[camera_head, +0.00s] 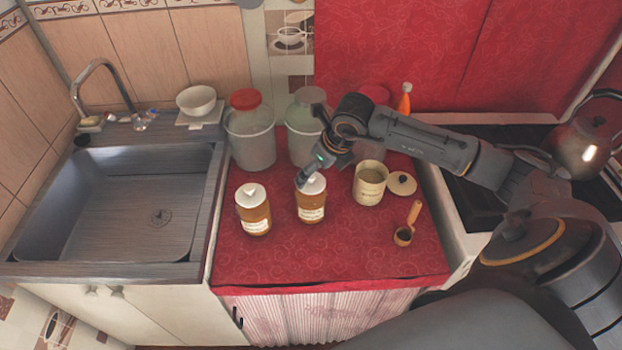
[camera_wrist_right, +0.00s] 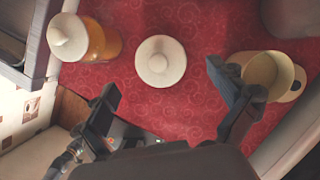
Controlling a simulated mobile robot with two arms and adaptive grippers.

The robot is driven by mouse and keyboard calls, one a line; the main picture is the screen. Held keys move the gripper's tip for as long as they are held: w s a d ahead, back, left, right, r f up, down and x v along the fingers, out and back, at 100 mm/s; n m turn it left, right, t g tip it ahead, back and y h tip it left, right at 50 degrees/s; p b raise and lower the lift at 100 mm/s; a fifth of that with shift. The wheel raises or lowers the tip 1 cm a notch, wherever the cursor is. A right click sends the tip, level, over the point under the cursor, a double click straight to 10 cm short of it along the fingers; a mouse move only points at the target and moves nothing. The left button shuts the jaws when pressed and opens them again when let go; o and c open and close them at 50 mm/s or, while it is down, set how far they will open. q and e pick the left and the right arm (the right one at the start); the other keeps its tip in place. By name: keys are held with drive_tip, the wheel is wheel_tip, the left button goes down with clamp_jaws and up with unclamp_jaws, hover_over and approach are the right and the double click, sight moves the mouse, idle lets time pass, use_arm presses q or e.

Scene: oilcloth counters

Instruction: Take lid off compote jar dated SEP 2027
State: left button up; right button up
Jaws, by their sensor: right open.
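Two amber jars with white knobbed lids and pale labels stand on the red counter, one on the left (camera_head: 254,221) and one to its right (camera_head: 311,206). The date print is too small to read. My right gripper (camera_head: 314,172) is open above the right jar, partly covering its top. In the right wrist view, a white round lid (camera_wrist_right: 160,66) lies between and ahead of the open fingers (camera_wrist_right: 168,100), apart from both; its jar is hidden beneath. The left jar shows at upper left (camera_wrist_right: 104,42). My left gripper is not in view.
A cream canister (camera_head: 369,188) stands open close on the right, with a round lid (camera_head: 402,184) beside it and a scoop (camera_head: 404,236) in front. Large containers (camera_head: 251,140) stand behind. A sink (camera_head: 130,205) is left; the counter's front is clear.

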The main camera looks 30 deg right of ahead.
sight(313, 177)
drive_tip(key=shift+p+x, duration=0.5)
drive_tip(key=shift+x, duration=1.45)
drive_tip(key=shift+s, duration=0.1)
drive_tip(key=c, duration=1)
drive_tip(key=shift+r, duration=0.1)
